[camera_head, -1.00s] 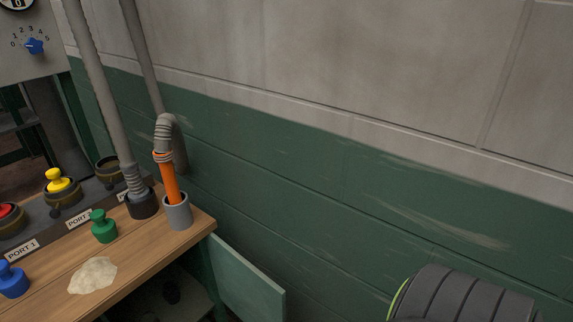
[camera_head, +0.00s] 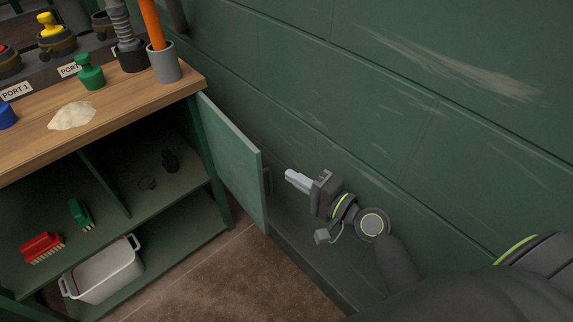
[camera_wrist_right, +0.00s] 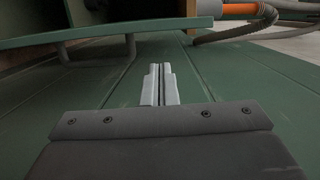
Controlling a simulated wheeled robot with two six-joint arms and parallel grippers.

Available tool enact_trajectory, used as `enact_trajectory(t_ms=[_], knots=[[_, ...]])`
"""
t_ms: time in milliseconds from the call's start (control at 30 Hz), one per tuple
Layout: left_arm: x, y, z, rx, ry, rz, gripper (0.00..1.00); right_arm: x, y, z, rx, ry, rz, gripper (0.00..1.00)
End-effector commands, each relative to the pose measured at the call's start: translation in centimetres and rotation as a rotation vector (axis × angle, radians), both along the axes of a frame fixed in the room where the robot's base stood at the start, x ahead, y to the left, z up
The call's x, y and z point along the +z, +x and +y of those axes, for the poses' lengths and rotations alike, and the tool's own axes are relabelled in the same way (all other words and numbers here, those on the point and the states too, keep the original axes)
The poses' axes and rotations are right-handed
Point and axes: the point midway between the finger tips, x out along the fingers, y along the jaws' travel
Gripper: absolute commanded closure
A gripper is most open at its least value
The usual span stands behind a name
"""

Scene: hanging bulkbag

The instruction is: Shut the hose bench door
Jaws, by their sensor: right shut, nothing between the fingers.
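The green hose bench door (camera_head: 233,162) stands swung open at the right end of the bench (camera_head: 110,120) in the head view. The cupboard behind it is open, with its shelves showing. My right gripper (camera_head: 290,176) is shut and empty. It is just right of the door's free edge, near the green wall, and looks apart from the door. In the right wrist view its closed fingers (camera_wrist_right: 159,68) point toward a green panel edge (camera_wrist_right: 100,36), with a handle-like bar below it. My left gripper is not in view.
The cupboard holds a red brush (camera_head: 42,247), a green brush (camera_head: 80,214) and a white tub (camera_head: 103,272). On the bench top are a green knob-topped plug (camera_head: 90,72), a pale powder patch (camera_head: 73,115) and a grey cup (camera_head: 165,64). The green wall (camera_head: 350,90) bounds the right side.

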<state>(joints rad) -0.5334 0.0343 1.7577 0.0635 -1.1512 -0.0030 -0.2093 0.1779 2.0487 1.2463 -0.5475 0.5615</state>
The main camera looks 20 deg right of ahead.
Motion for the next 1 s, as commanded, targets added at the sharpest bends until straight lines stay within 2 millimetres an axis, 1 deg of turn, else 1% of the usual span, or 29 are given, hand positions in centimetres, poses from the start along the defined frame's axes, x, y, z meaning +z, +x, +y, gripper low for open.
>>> enact_trajectory(t_ms=[67,167,267,500,700,833,1000], knots=[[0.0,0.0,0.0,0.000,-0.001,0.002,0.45,0.6,0.0,0.3,0.010,0.016,-0.013,1.00],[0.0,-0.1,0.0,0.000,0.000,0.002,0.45,1.0,0.5,0.7,0.012,0.024,-0.015,1.00],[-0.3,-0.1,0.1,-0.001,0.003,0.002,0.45,1.0,1.8,1.4,0.012,0.024,-0.015,1.00],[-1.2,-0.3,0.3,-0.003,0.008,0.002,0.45,0.9,5.7,3.6,0.012,0.021,-0.015,1.00],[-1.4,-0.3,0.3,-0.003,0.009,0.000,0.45,0.8,7.9,4.8,0.011,0.019,-0.013,1.00],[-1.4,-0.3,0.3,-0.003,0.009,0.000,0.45,0.8,8.5,5.2,0.011,0.018,-0.013,1.00],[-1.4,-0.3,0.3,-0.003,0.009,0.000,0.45,0.8,8.6,5.2,0.011,0.018,-0.013,1.00]])
